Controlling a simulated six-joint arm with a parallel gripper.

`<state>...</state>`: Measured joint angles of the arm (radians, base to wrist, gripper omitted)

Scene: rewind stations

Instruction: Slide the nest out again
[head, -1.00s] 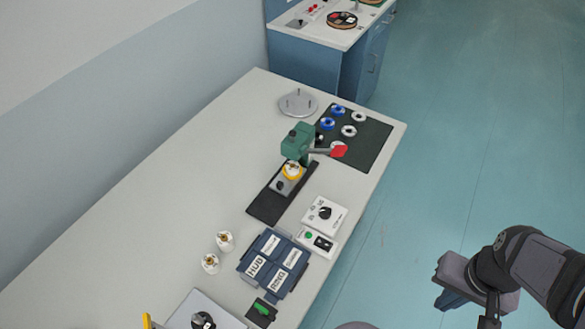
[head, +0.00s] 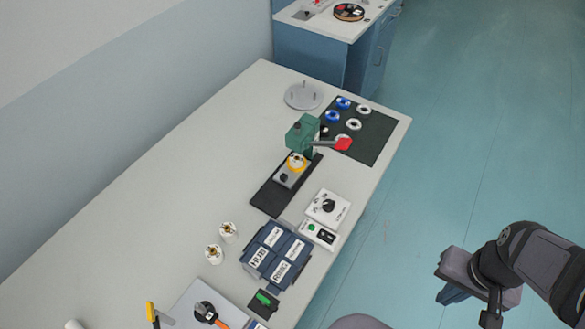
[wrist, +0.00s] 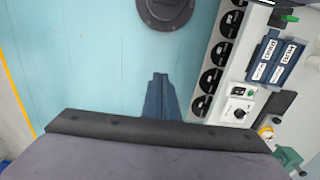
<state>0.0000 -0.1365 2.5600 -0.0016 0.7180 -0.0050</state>
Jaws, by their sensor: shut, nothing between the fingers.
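The nest (head: 289,177) is a small grey block with a dark knob, on a black slide plate (head: 268,198). A yellow-rimmed round piece (head: 297,162) sits at its far end, close to the green press (head: 301,134). Whether it is fully under the press head I cannot tell. The press has a lever with a red end (head: 343,144). My gripper (head: 450,294) is shut and empty, over the floor to the right of the bench and well apart from the nest. Its closed fingers (wrist: 160,80) show in the wrist view, where the press (wrist: 288,157) is at the lower right.
Beside the slide stand a white dial box (head: 326,207) and a switch box (head: 319,234). Labelled blue bins (head: 274,256) and two white spools (head: 214,253) are nearer. A dark mat (head: 367,140) holds several rings. Floor between gripper and bench looks clear.

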